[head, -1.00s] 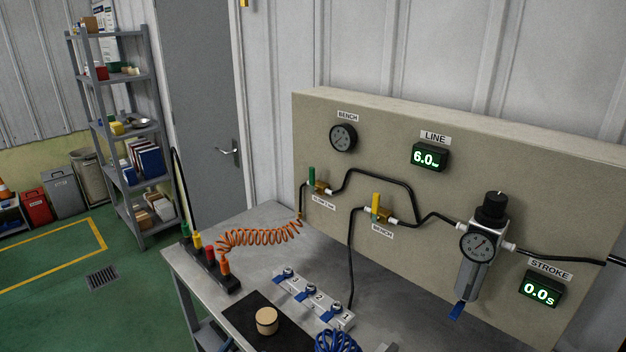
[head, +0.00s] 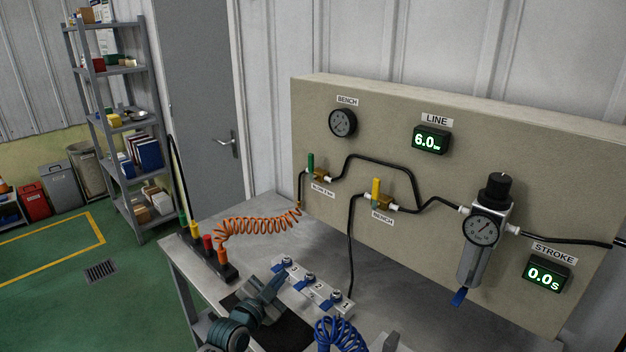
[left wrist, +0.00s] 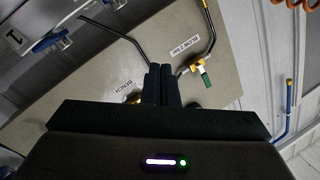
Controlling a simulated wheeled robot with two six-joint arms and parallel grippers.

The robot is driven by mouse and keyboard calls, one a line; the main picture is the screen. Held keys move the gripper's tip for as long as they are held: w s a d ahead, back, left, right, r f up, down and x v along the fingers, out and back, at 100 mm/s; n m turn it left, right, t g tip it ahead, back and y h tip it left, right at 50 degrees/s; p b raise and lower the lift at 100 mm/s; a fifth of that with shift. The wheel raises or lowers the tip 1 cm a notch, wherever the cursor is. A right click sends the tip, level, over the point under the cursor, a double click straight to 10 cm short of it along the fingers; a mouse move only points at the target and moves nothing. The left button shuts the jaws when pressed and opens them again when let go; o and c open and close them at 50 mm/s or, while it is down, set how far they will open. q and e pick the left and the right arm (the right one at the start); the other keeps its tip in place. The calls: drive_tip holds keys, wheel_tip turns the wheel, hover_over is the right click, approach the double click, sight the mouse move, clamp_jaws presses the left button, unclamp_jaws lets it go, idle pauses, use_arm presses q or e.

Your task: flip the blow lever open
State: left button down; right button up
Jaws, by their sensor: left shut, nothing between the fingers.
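The blow valve's green lever (head: 310,162) stands upright on its brass body on the beige panel, above a label that starts with "BLOW". In the left wrist view the green lever (left wrist: 205,79) is to the right of the fingers. My left gripper (head: 277,277) is over the bench, below and to the left of the green lever and apart from it. In the left wrist view its dark fingers (left wrist: 161,72) are together and empty. My right gripper is in neither view.
A yellow bench lever (head: 376,188) stands to the right of the green one. An orange coiled hose (head: 258,228) hangs below the green valve. A numbered manifold (head: 313,288) lies beside my left gripper. A regulator (head: 485,230) is at the right.

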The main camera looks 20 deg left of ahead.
sight(311, 163)
use_arm(q)
drive_tip(key=w+d+r+m+b, duration=0.1)
drive_tip(key=w+r+m, duration=0.4)
drive_tip(key=r, duration=0.5)
drive_tip(key=w+d+r+m+b, duration=0.1)
drive_tip(key=w+r+m+b, duration=0.2)
drive_tip(key=r, duration=0.8)
drive_tip(key=w+m, duration=0.2)
drive_tip(key=m, duration=0.1)
drive_tip(key=shift+w+d, duration=0.3)
drive_tip(key=shift+w+r, duration=0.1)
drive_tip(key=w+a+p, duration=0.2)
drive_tip(key=w+p, duration=0.4)
drive_tip(key=w, duration=0.5)
drive_tip(key=shift+w, duration=0.15)
